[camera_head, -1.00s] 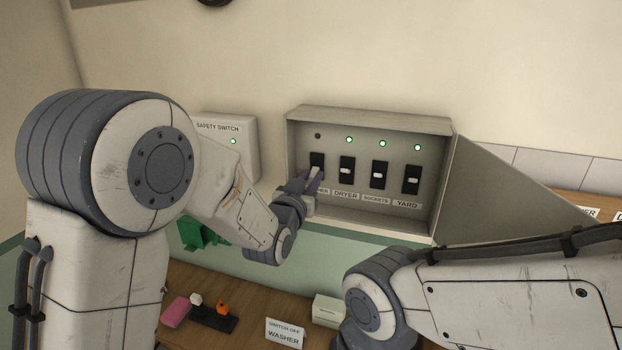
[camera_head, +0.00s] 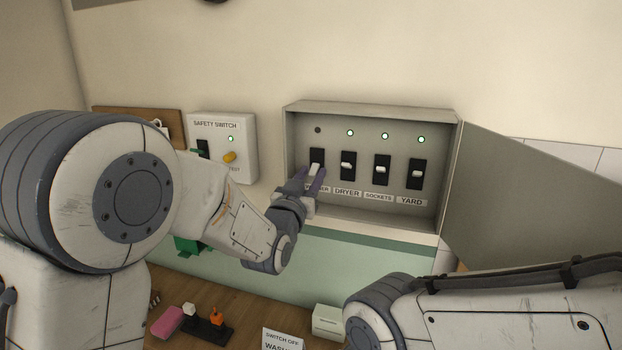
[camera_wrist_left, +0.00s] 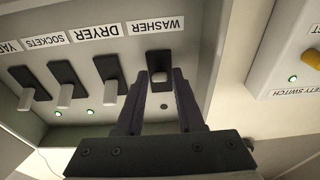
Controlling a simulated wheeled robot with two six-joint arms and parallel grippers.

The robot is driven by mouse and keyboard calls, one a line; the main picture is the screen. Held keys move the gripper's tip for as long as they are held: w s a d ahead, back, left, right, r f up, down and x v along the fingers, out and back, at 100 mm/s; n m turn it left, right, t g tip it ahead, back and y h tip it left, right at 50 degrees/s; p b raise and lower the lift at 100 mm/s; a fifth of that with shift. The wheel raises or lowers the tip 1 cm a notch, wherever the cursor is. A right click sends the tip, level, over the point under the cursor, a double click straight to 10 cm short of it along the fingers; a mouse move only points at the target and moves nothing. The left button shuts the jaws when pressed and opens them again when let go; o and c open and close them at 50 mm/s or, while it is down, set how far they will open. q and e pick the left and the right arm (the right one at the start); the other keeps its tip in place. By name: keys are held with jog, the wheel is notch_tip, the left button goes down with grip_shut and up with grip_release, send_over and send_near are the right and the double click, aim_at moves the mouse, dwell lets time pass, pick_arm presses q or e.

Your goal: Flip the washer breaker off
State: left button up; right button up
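The washer breaker (camera_head: 317,156) is the leftmost black switch in the open grey breaker box (camera_head: 372,109). The lamp above it is dark, while the lamps above the dryer, sockets and yard breakers are green. My left gripper (camera_head: 311,179) is at the lower part of the washer breaker. In the left wrist view, which is upside down, the washer breaker (camera_wrist_left: 159,62) shows between my left gripper's (camera_wrist_left: 161,80) two spread fingers. I see a gap between them, and contact with the lever is unclear. My right arm crosses the lower right; its gripper is out of view.
The dryer breaker (camera_head: 348,164) is close to the right of my left gripper. A white safety switch box (camera_head: 237,127) is left of the breaker box. The box door (camera_head: 540,195) hangs open at the right. A "switch off washer" card (camera_head: 283,338) stands on the wooden bench below.

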pick_arm(q)
jog(key=shift+o, duration=0.3)
jog(key=shift+s+a+f, duration=0.1)
jog(key=shift+s, duration=0.15)
jog(key=b+v, duration=0.4)
jog(key=v, duration=0.6)
jog(key=shift+b, duration=0.4)
